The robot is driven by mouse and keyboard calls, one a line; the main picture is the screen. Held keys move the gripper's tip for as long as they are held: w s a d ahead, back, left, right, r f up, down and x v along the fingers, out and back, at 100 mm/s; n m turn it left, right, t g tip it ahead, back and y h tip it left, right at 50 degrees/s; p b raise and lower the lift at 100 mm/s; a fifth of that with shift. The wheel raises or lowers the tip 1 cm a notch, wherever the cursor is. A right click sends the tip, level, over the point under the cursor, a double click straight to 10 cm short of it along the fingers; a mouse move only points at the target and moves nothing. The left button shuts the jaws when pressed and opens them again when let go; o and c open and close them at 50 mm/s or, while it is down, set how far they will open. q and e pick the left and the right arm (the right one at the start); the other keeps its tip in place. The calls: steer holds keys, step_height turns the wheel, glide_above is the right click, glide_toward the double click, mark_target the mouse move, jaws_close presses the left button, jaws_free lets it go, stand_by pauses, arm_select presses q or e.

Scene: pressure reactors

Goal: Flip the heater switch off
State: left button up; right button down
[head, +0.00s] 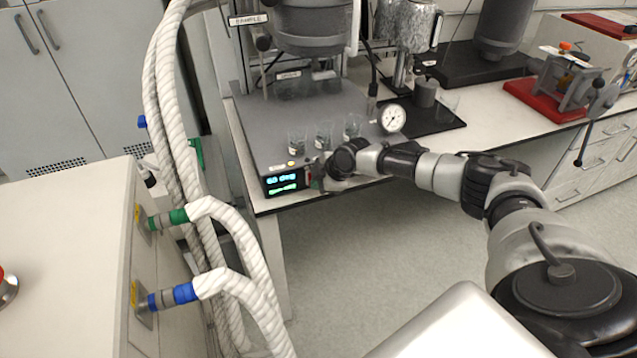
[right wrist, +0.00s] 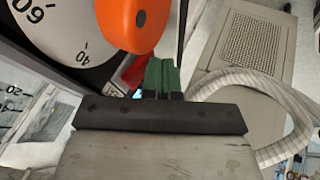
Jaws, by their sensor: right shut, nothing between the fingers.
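The heater's front panel (head: 283,184) is at the table's front edge in the head view, with a lit display: a blue line that seems to read "60 deg" above a green line. A small red part, which looks like the switch (head: 308,176), shows just right of the display; it also shows in the right wrist view (right wrist: 134,73), partly hidden by my fingers. My right gripper (head: 318,178) is shut and empty, its green fingertips (right wrist: 162,72) close beside the red part. I cannot tell whether they touch, nor the switch's position. My left gripper is not in view.
An orange knob (right wrist: 138,20) on a white numbered dial (right wrist: 48,32) is close to my fingers. Several small glass beakers (head: 323,135) stand on the heater's grey top (head: 262,118). Thick white hoses (head: 165,95) hang at left. A pressure gauge (head: 392,119) stands behind my right arm.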

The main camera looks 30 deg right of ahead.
steer(key=shift+w+d+r+t, duration=0.1)
steer(key=shift+w+r+t, duration=0.1)
steer(key=shift+r, duration=0.2)
steer(key=shift+w+r+t, duration=0.1)
steer(key=shift+r+t, duration=0.1)
steer(key=shift+r, duration=0.2)
stand_by(0.4)
